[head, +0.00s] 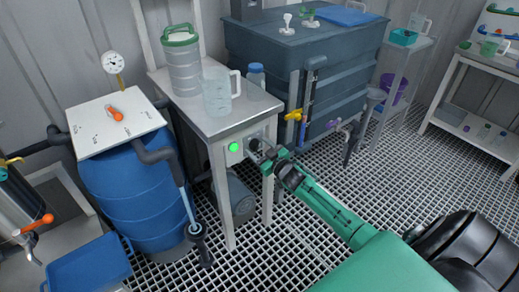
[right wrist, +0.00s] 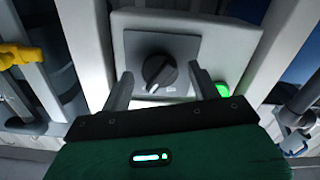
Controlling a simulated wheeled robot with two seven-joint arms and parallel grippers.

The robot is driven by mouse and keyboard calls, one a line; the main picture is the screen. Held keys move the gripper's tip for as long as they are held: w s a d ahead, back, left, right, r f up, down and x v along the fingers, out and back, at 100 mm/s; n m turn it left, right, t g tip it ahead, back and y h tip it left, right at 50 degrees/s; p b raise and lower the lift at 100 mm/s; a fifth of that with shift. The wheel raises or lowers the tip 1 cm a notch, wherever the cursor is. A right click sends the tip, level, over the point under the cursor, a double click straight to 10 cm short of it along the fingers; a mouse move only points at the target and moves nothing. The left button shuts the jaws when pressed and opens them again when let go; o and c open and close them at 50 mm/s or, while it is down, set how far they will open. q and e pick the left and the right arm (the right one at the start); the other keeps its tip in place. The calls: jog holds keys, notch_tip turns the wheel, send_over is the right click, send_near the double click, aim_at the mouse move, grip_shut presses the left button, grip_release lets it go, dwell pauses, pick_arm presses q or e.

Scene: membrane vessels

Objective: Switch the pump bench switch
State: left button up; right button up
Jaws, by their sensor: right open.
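The pump bench switch is a black rotary knob (right wrist: 159,71) on a grey square plate, seen in the right wrist view. Its pale pointer mark shows near the lower side of the knob. In the head view the switch box is on the front of the pump bench (head: 222,122), partly hidden by my right gripper (head: 259,155). A bright green light (head: 234,147) is beside it, also in the right wrist view (right wrist: 222,90). My right gripper (right wrist: 160,88) is open, its fingers apart to either side of the knob in the picture. I cannot tell whether they touch it. My left gripper is not in view.
A clear jug (head: 217,92) and a green-lidded vessel (head: 182,62) stand on the bench. A blue barrel (head: 135,195) is at left. A dark tank (head: 270,50) with a yellow-handled valve (head: 294,115) is at right. Grating floor lies open at right.

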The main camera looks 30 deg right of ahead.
jog(key=c, duration=1)
jog(key=shift+o, duration=0.2)
